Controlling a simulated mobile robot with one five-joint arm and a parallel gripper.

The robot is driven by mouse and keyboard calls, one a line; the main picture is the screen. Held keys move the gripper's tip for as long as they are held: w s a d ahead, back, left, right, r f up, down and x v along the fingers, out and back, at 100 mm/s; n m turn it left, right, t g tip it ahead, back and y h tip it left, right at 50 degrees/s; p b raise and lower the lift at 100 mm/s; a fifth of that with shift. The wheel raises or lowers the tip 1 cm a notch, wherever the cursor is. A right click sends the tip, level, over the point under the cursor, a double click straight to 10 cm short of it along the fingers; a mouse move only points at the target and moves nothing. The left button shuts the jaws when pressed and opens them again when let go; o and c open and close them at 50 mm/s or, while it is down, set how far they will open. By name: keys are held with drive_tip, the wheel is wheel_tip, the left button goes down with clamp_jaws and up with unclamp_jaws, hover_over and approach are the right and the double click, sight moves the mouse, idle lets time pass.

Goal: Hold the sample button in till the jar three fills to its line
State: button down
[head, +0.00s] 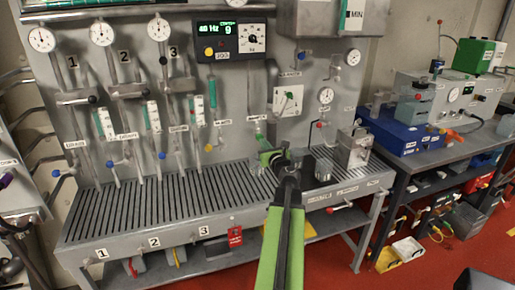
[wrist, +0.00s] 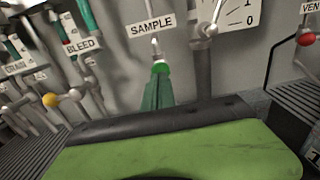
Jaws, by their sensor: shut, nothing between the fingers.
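The SAMPLE label (wrist: 151,27) is on the grey panel in the wrist view. Below it is a small metal fitting with a green ribbed piece (wrist: 157,88); I cannot tell if this is the button. In the head view my gripper (head: 277,159) is in front of the panel, under a small label (head: 257,118), and hides part of what is behind it. It is shut and empty; whether it touches anything is unclear. The number 3 (head: 203,231) marks the bench front. A clear vessel (head: 323,169) stands right of my gripper; I cannot tell whether it is jar three, nor its level.
A slatted drain bench (head: 150,209) runs below the panel. A yellow knob (wrist: 50,100) is near the BLEED label (wrist: 83,43), and a red knob (wrist: 306,40) is at right. A metal box (head: 354,149) stands on the bench's right end. A side table holds a blue unit (head: 395,133).

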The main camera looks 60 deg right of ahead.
sight(260, 137)
drive_tip(key=shift+w+d, duration=0.7)
drive_tip(key=shift+d, duration=0.2)
drive_tip(key=shift+w, duration=0.15)
drive_tip(key=shift+x, duration=0.85)
drive_tip(key=shift+a+r, duration=0.1)
drive_tip(key=shift+w+a, duration=0.1)
drive_tip(key=shift+w, duration=0.1)
idle(0.5)
idle(5.3)
